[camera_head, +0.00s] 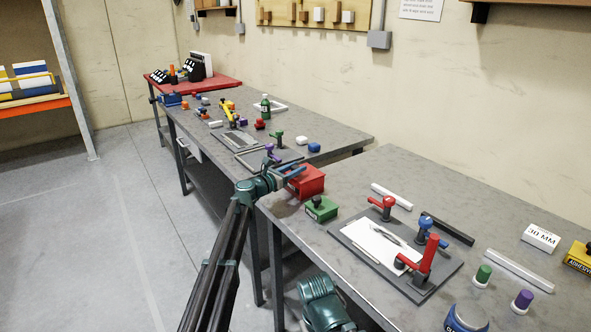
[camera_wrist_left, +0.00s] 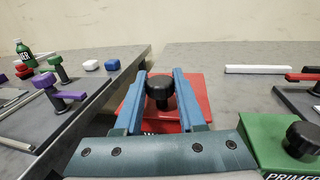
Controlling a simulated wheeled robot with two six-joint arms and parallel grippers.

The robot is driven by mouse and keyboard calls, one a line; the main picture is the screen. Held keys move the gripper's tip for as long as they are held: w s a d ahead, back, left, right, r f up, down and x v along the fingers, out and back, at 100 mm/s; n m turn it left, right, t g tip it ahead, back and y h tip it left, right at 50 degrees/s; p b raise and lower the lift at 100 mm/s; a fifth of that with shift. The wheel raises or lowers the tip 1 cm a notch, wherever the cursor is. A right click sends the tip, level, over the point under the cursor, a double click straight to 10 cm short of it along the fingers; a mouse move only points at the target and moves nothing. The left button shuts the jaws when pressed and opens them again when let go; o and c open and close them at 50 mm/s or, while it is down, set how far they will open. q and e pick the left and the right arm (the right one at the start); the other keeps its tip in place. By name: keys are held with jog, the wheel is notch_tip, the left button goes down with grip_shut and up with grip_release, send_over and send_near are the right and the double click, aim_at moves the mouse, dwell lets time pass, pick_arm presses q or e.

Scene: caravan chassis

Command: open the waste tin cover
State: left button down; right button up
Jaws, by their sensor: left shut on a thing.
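My left gripper (camera_head: 294,171) reaches over the tin from the left. Its blue fingers (camera_wrist_left: 160,92) lie on either side of the knob and are shut on it. The cover looks seated on the tin, though my fingers hide part of it. My right gripper is not in view.
A green primer tin (camera_head: 321,209) with a black knob stands close beside the red tin. A grey board (camera_head: 345,228) with paper and clamps lies to the right. A gap separates this bench from the farther bench (camera_head: 340,135), which holds several small items.

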aim_at(306, 172)
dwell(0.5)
pick_arm(q)
jog(key=x, duration=0.4)
jog(key=shift+d, duration=0.6)
jog(key=c, duration=0.5)
grip_release()
jog(key=shift+s+a, duration=0.1)
jog(key=v, duration=1.3)
jog(key=shift+s+a, duration=0.25)
jog(key=shift+s, duration=0.05)
